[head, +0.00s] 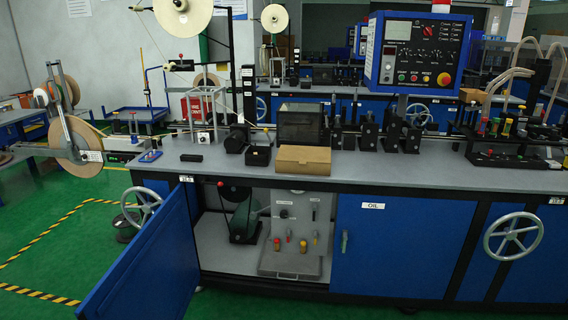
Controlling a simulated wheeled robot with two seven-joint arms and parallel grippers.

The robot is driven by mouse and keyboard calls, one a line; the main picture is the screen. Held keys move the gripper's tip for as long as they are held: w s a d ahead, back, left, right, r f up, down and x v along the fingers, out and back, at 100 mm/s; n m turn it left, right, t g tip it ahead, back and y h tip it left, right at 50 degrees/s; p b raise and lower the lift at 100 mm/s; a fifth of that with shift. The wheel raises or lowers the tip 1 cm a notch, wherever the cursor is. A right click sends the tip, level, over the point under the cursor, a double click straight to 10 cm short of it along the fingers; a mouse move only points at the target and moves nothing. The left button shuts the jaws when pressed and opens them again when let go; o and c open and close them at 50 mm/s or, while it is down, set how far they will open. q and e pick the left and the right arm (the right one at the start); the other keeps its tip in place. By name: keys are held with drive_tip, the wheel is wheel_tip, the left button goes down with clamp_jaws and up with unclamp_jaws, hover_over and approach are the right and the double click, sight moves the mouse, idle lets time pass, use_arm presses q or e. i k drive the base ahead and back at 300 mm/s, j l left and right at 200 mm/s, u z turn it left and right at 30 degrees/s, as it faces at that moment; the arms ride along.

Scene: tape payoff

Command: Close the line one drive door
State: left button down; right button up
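The drive door (152,262) is a blue panel on the left part of the long machine bench. It stands wide open, swung out toward the lower left. Behind it the drive compartment (225,262) is exposed, with a dark green motor or pulley shape (245,218) and a grey panel (290,232) carrying small red and yellow knobs. A closed blue door (385,250) labelled OIL is to its right, with a green handle (344,241). Neither of my grippers shows in the head view.
A handwheel (513,236) sticks out at the right front and another (143,205) near the open door. A cardboard box (303,160) sits on the bench top (360,166). Green floor with yellow-black tape (35,294) is clear at the left.

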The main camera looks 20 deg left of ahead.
sight(157, 276)
drive_tip(key=j, duration=0.85)
drive_tip(key=k+j, duration=0.1)
drive_tip(key=j, duration=0.75)
drive_tip(key=k+j, duration=0.1)
drive_tip(key=j, duration=0.75)
drive_tip(key=j+z, duration=0.1)
drive_tip(key=j, duration=0.7)
drive_tip(key=k+j, duration=0.15)
drive_tip(key=j, duration=0.7)
